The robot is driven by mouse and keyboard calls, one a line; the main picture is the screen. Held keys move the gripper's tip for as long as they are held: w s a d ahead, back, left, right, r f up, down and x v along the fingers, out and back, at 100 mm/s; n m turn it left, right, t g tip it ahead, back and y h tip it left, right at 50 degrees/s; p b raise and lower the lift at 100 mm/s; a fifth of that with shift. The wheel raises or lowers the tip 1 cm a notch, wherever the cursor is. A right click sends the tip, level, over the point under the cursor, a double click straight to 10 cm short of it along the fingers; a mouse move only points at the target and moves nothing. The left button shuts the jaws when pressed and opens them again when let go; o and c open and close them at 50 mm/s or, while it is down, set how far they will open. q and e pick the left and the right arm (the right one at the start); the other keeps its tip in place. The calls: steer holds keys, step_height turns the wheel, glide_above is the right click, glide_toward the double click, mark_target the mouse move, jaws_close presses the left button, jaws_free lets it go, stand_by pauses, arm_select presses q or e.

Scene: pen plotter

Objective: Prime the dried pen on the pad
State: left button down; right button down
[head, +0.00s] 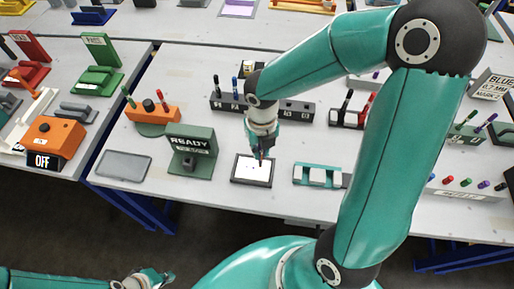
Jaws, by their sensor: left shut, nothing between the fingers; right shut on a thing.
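The pad (240,178) is a white square in a dark frame, near the table's front edge in the head view. My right gripper (261,150) points down over the pad's far edge and is shut on a pen (259,157). Only a thin dark and reddish bit of the pen shows below the fingers. I cannot tell whether its tip touches the pad. There is a small mark on the white surface. My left gripper (154,279) is shut and empty, low at the bottom left, away from the table.
A green stand reading READY (192,145) is left of the pad, with a grey tray (123,166) beyond it. A teal holder with white blocks (318,175) is to the right. A dark numbered pen rack (298,110) stands behind. An orange box (55,138) above an OFF sign is far left.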

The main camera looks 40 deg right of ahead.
steer(key=shift+f+b, duration=0.7)
steer(key=shift+f, duration=0.2)
steer(key=shift+r, duration=0.15)
stand_by(0.4)
step_height(320, 180, up, 8)
steer(key=p, duration=0.8)
steer(key=shift+f, duration=0.2)
stand_by(0.3)
